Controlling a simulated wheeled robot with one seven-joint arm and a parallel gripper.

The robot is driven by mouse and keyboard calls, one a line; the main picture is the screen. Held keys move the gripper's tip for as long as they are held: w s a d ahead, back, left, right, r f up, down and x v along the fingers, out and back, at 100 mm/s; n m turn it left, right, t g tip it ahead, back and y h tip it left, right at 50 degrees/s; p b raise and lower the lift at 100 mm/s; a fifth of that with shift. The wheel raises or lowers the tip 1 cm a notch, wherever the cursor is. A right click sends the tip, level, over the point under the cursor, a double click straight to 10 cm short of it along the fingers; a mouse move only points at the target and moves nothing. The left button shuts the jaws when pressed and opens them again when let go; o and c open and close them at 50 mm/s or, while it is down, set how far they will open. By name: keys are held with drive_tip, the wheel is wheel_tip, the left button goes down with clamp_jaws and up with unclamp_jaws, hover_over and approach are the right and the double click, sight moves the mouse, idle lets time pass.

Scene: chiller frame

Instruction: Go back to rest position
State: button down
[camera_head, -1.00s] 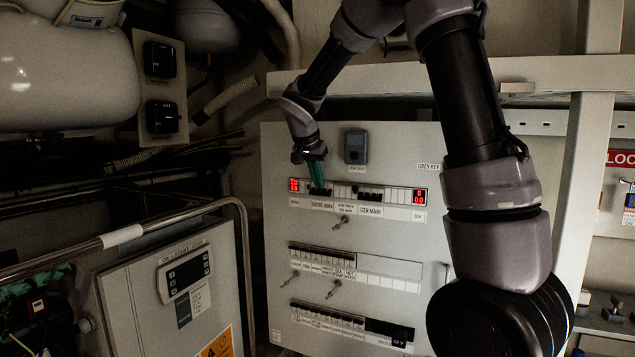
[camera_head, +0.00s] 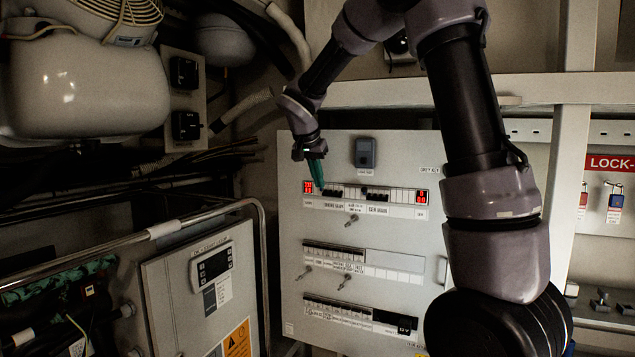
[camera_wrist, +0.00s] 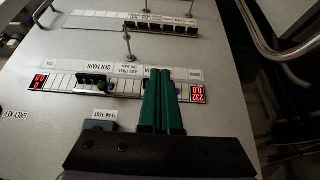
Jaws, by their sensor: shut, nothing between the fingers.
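My gripper (camera_head: 316,172) is in front of the top row of the breaker panel (camera_head: 375,230) in the head view, near the left red display (camera_head: 308,186). In the wrist view the two green fingers of my gripper (camera_wrist: 162,131) lie side by side, shut and with nothing between them. They overlap the top breaker row and hide part of it. The GEN MAIN breaker (camera_wrist: 92,81) shows beside the fingers. Whether the fingertips touch the panel cannot be told.
A metal rail (camera_head: 262,270) and a grey controller box (camera_head: 200,295) stand at the left. A white tank (camera_head: 85,90) is at the upper left. A pale horizontal beam (camera_head: 450,92) and an upright post (camera_head: 566,180) frame the panel. Key switches (camera_wrist: 128,42) stick out from the panel.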

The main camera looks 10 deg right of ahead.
drive_tip(key=s+d+r+n+t+y, duration=0.1)
drive_tip(key=s+d+r+y, duration=0.1)
drive_tip(key=s, duration=1.3)
drive_tip(key=s+d+r+n+t+y, duration=0.1)
drive_tip(key=s+d+r+n+y, duration=0.1)
drive_tip(key=s, duration=1.3)
drive_tip(key=shift+d+r+y, duration=0.15)
drive_tip(key=shift+d+y, duration=0.25)
drive_tip(key=shift+y, duration=0.4)
